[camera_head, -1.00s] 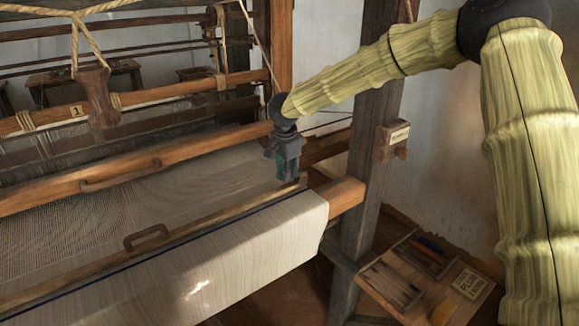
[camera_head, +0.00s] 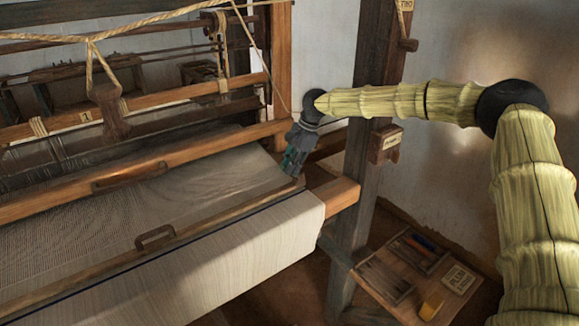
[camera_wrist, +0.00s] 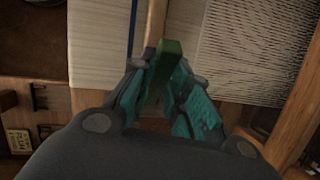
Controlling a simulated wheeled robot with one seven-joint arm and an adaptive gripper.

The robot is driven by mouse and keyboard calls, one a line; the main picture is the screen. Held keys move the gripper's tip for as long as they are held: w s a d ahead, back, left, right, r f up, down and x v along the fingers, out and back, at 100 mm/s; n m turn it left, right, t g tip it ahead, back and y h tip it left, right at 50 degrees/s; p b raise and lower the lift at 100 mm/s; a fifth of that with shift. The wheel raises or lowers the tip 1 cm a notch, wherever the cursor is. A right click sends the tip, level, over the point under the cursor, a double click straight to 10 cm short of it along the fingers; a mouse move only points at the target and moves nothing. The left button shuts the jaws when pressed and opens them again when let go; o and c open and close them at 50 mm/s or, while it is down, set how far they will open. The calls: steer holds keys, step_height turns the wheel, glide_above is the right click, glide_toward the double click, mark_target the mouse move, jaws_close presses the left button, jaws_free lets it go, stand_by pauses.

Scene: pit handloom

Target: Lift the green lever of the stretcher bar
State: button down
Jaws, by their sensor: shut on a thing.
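The green lever (camera_wrist: 168,58) shows in the wrist view as a short green bar between the teal-padded fingers of my gripper (camera_wrist: 162,82). My gripper is shut on it. In the head view my gripper (camera_head: 293,160) is tilted, its fingers pointing down and left at the right end of a long wooden bar (camera_head: 215,208) lying across the cloth. This looks like the stretcher bar. The fingers hide the lever in the head view.
Pale woven cloth (camera_head: 235,245) runs over the front beam. A wooden beam (camera_head: 225,145) crosses behind my gripper. A tool tray (camera_head: 405,270) lies lower right.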

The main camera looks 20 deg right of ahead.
steer(key=shift+w+d+r+g+y+b, duration=0.1)
steer(key=shift+w+d+g+y+b, duration=0.1)
steer(key=shift+d+y+b, duration=0.3)
steer(key=shift+w+d+r+g+y+b, duration=0.1)
steer(key=shift+d+g+y+b, duration=0.15)
steer(key=shift+y+b, duration=0.35)
steer(key=shift+d+r+y, duration=0.15)
steer(key=shift+d+y, duration=0.05)
steer(key=shift+y, duration=0.2)
steer(key=shift+r, duration=0.15)
steer(key=c, duration=1.4)
jaws_free()
steer(key=shift+o, duration=0.2)
step_height(320, 180, up, 10)
steer(key=shift+d, duration=0.1)
